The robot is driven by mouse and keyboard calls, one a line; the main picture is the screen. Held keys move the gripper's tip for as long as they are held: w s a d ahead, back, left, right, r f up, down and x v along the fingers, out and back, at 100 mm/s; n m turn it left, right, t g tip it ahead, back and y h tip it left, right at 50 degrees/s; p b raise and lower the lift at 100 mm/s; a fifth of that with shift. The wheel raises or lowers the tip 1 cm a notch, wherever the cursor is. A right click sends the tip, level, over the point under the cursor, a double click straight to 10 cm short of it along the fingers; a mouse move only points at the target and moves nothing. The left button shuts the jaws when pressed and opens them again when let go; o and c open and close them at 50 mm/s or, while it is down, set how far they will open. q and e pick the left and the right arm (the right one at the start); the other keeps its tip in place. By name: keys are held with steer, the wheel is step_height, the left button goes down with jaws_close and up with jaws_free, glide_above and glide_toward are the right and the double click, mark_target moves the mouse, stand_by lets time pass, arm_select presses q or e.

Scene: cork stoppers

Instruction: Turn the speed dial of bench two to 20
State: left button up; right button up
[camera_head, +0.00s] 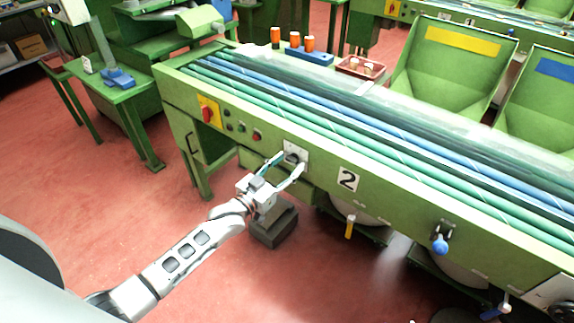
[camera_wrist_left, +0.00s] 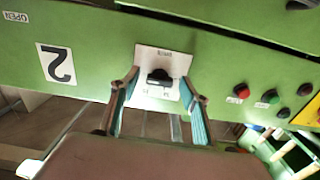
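The speed dial is a black knob on a pale square plate (camera_head: 299,147) on the front of the green bench marked with a 2 (camera_head: 347,180). In the left wrist view the black knob (camera_wrist_left: 159,76) sits between my fingertips, and its markings are too small to read. My left gripper (camera_head: 288,163) is open in front of the plate, with one finger on either side of the knob. In the left wrist view the fingers of my left gripper (camera_wrist_left: 161,88) look apart from the knob. My right gripper is in neither view.
A red switch on a yellow plate (camera_head: 208,111) and small buttons (camera_head: 242,128) are left of the dial. A blue-handled lever (camera_head: 439,243) is farther right. A dark block (camera_head: 273,228) is below my gripper. Red floor (camera_head: 130,215) is clear at left.

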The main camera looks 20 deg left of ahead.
arm_select(q)
steer(key=v, duration=1.2)
stand_by(0.3)
steer(key=s+d+f+g+y, duration=0.1)
steer(key=s+d+f+g, duration=0.1)
steer(key=s+f, duration=0.6)
steer(key=s+d+f+g+y, duration=0.2)
steer(key=s+f+g, duration=0.2)
steer(key=s+f, duration=0.4)
steer(key=s, duration=0.5)
steer(key=shift+y, duration=0.3)
stand_by(2.6)
